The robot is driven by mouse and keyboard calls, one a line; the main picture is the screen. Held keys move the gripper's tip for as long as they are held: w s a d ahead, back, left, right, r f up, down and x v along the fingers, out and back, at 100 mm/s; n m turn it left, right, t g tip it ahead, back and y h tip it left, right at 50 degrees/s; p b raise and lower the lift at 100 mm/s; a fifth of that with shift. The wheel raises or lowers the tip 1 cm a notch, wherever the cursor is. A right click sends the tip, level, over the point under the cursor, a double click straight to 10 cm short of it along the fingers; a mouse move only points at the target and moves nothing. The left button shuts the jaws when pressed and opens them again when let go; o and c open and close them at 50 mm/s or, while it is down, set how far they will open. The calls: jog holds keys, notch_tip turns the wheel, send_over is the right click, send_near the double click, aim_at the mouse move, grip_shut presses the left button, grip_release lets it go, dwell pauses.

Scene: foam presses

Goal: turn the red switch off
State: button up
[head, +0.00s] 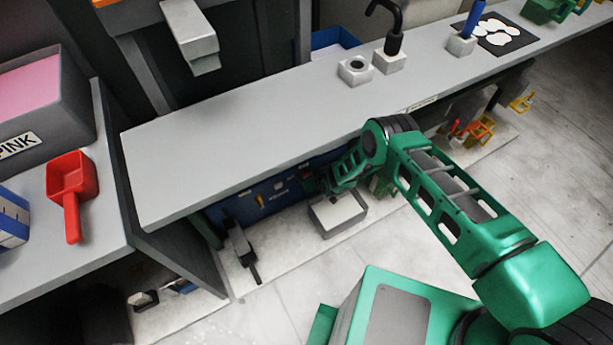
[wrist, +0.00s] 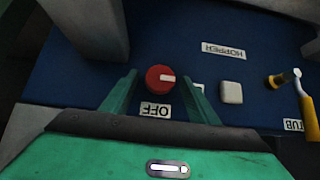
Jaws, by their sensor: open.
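The red switch (wrist: 160,79) is a round knob on a blue panel (wrist: 95,70) in the wrist view. Its white mark points right in the picture. An upside-down OFF label (wrist: 155,110) sits just below it, and a second label (wrist: 200,87) to its right is partly hidden by a finger. My gripper (wrist: 161,84) is open, its green fingers on either side of the knob. I cannot tell whether they touch it. In the head view my gripper (head: 325,183) reaches under the grey bench to the panel; the switch is hard to make out there.
In the head view the bench top (head: 250,130) overhangs my gripper. A grey tub (head: 335,217) stands below it on the floor.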

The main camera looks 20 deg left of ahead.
jog(key=c, duration=1)
jog(key=shift+w, duration=0.1)
